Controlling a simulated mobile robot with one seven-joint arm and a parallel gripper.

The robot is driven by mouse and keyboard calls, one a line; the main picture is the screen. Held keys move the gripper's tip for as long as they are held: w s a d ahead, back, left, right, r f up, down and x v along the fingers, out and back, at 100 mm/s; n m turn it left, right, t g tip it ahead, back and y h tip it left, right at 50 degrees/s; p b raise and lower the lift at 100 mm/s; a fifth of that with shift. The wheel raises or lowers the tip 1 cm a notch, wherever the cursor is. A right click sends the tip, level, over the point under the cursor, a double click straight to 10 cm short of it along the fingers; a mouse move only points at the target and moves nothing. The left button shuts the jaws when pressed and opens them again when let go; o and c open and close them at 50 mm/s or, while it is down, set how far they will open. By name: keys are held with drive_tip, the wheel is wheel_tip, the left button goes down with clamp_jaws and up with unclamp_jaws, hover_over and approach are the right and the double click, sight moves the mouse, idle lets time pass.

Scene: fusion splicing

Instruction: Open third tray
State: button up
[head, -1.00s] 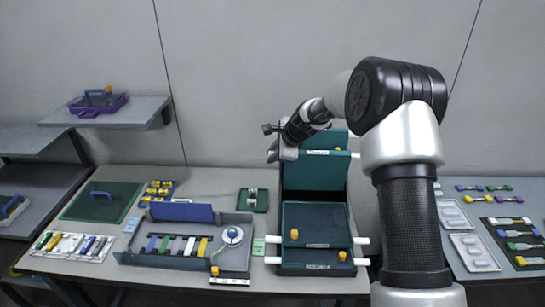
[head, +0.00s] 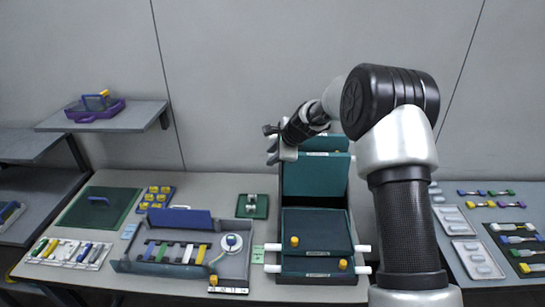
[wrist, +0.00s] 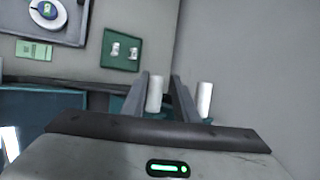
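A stack of teal hinged trays stands on the bench. Two lower trays, the bottom one (head: 317,267) and the one above it (head: 322,221), lie flat with orange knobs and white side pegs. Above them a teal tray (head: 312,178) stands tilted up, and a further teal tray (head: 327,143) shows behind its top edge. My gripper (head: 281,152) is at the upper left edge of the tilted tray. In the wrist view its fingers (wrist: 162,98) are apart, with a white peg (wrist: 154,94) seen between them and another white peg (wrist: 205,99) to the right. Contact cannot be told.
A grey open case (head: 180,267) with coloured strips and a round spool (head: 232,242) lies left of the stack. A small green plate (head: 243,212) is behind it. White trays (head: 466,222) and connectors lie at right. A shelf (head: 110,119) is at upper left.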

drive_tip(key=shift+d, duration=0.1)
idle(0.3)
drive_tip(key=b+v, duration=0.1)
drive_tip(key=v, duration=1.6)
drive_tip(key=shift+r, duration=0.15)
